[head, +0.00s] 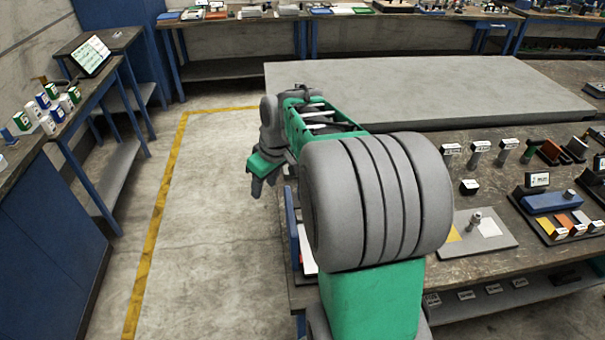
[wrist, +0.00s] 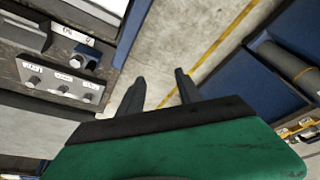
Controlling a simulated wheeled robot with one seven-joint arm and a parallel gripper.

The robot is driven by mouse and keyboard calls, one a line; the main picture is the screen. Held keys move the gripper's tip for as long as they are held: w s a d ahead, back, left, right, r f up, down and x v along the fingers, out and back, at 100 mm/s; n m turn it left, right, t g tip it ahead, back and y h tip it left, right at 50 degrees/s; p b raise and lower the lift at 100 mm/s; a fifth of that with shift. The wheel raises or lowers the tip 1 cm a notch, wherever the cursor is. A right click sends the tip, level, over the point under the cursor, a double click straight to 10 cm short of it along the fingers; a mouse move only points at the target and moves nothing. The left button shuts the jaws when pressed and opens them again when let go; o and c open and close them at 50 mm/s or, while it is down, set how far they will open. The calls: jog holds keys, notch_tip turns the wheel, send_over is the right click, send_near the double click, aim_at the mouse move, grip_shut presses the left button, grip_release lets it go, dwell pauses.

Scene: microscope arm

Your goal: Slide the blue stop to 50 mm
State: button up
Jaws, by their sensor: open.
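My gripper (head: 263,186) hangs beside the left end of the grey-topped bench, over the open floor. In the wrist view its two dark fingers (wrist: 160,78) stand apart with nothing between them. A small blue piece with a round grey knob (wrist: 77,62) sits at the upper left of the wrist view, beside a white labelled strip (wrist: 78,32); it may be the blue stop. It is apart from the fingers. No readable millimetre scale shows, so its position cannot be told.
In the head view, a workbench (head: 470,235) carries labelled posts and a blue block (head: 551,202). A side bench (head: 105,45) stands left; clear floor (head: 215,220) lies between.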

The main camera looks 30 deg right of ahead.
jog(key=w+d+f+n+y+p, duration=0.1)
jog(key=w+d+f, duration=0.15)
jog(key=d, duration=0.65)
jog(key=w+d+f+n+p, duration=0.15)
jog(key=d+f, duration=0.25)
jog(key=d, duration=0.5)
jog(key=shift+t, duration=0.3)
jog(key=x, duration=0.4)
jog(key=p+x, duration=0.1)
jog(key=x, duration=0.1)
jog(key=shift+w+a+f, duration=0.15)
jog(key=shift+w+a, duration=0.15)
jog(key=shift+w, duration=0.25)
jog(key=shift+w+f, duration=0.15)
jog(key=shift+f, duration=0.25)
grip_shut()
